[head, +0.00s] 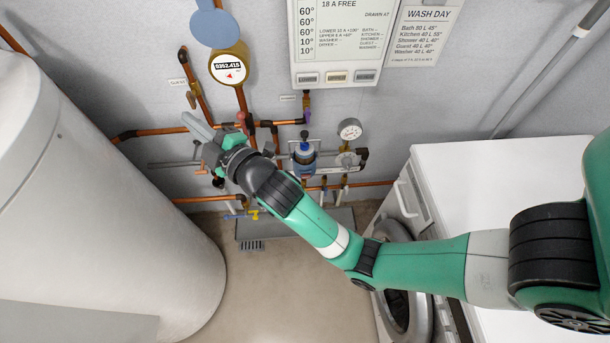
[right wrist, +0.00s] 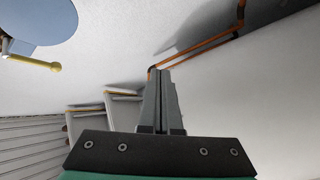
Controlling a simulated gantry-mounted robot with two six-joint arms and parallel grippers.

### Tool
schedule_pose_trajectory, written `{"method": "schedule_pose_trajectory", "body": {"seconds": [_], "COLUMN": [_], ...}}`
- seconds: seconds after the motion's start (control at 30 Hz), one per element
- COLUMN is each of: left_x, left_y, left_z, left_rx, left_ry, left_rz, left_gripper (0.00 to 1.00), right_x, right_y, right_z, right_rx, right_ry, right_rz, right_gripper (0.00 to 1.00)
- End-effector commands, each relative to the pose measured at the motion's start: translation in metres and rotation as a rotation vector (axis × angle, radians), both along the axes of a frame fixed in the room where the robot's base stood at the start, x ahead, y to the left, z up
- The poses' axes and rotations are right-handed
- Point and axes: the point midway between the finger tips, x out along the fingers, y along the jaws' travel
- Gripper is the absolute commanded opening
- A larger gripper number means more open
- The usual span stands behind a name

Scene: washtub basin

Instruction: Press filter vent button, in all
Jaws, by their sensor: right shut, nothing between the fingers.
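The filter (head: 304,157) is a small unit with a blue collar and a dark knob on top, set among the copper pipes on the wall in the head view. I cannot make out for certain which part of it is the vent button. My right gripper (head: 197,126) is shut and empty, left of the filter and apart from it, below the round meter. Its closed fingers (right wrist: 161,100) point toward the wall and a copper pipe in the right wrist view. The filter is not recognisable in that view. My left gripper is not in view.
A round water meter (head: 229,70) with a raised blue lid hangs above my gripper. A pressure gauge (head: 350,129) stands right of the filter. A large white tank (head: 90,200) fills the left. A white washer (head: 480,185) stands at the right, under my arm.

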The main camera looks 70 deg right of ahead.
Motion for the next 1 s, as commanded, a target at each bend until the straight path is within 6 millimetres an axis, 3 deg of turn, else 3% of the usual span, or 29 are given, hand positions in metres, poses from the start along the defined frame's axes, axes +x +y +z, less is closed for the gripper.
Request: {"method": "schedule_pose_trajectory", "body": {"seconds": [0.1, 0.27, 0.47, 0.6, 0.8, 1.0], "left_x": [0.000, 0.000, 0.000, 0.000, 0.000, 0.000], "left_y": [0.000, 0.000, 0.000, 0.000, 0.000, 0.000], "left_z": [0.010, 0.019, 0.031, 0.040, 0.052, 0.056], "left_rx": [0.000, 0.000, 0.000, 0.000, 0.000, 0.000], "left_ry": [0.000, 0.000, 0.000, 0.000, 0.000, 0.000], "left_rz": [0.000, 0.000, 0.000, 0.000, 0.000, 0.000], "left_gripper": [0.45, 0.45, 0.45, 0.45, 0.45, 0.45], "right_x": [-0.007, -0.028, -0.074, -0.118, -0.185, -0.223], "right_y": [-0.016, -0.035, -0.054, -0.063, -0.070, -0.070], "right_z": [-0.057, -0.131, -0.217, -0.271, -0.330, -0.357], "right_rx": [-0.076, -0.170, -0.259, -0.301, -0.326, -0.329], "right_ry": [0.151, 0.342, 0.577, 0.732, 0.921, 1.013], "right_rz": [-0.045, -0.086, -0.111, -0.116, -0.114, -0.111], "right_gripper": [0.00, 0.00, 0.00, 0.00, 0.00, 0.00]}}
